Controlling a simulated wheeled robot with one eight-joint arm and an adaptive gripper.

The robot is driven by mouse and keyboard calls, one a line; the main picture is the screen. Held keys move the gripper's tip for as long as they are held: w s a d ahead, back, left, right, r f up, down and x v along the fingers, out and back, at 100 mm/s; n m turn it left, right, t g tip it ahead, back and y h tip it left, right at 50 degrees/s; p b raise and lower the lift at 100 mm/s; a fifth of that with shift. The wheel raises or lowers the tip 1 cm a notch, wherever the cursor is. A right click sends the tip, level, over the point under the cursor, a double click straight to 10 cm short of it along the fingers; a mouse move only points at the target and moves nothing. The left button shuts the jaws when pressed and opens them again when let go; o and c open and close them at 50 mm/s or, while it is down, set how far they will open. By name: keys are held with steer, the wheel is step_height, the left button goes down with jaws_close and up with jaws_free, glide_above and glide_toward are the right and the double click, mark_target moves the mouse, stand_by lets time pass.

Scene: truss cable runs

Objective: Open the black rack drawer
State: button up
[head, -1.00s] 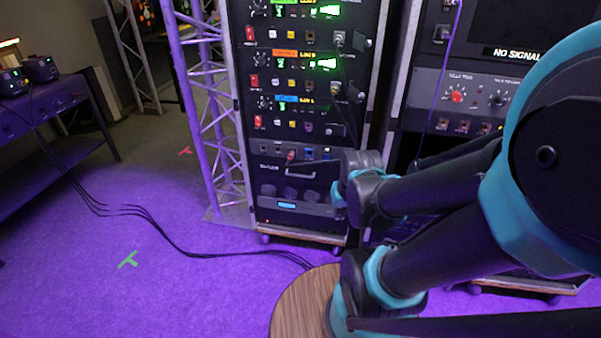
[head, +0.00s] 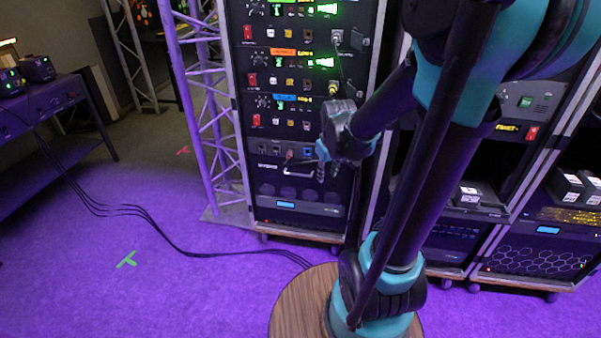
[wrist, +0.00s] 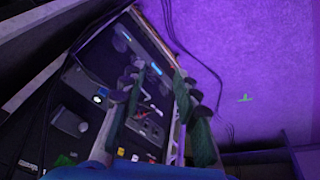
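The black rack drawer (head: 268,172) is in the left rack, under the rows of lit modules. Its pale bar handle (head: 298,174) is in view, and the drawer front looks flush with the rack. The rack front shows tilted beyond the fingers; I cannot clearly pick out the handle there.
A blue-lit unit (head: 290,206) sits below the drawer. A truss tower (head: 212,110) stands left of the rack. Another rack (head: 500,235) stands to the right, behind my arm. Black cables (head: 170,240) cross the purple floor, which is otherwise open at left.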

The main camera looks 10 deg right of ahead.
steer(key=w+a+f+n, duration=0.15)
steer(key=w+n, duration=0.35)
steer(key=w, duration=1.1)
steer(key=n+g, duration=0.2)
steer(key=n, duration=0.3)
glide_toward(300, 175)
steer(key=shift+h, duration=0.3)
steer(key=f, duration=0.5)
steer(key=w+f, duration=0.1)
steer(key=f, duration=0.1)
steer(key=shift+w+d+f, duration=0.1)
steer(key=shift+d+f, duration=0.1)
steer(key=shift+f, duration=0.1)
jaws_close()
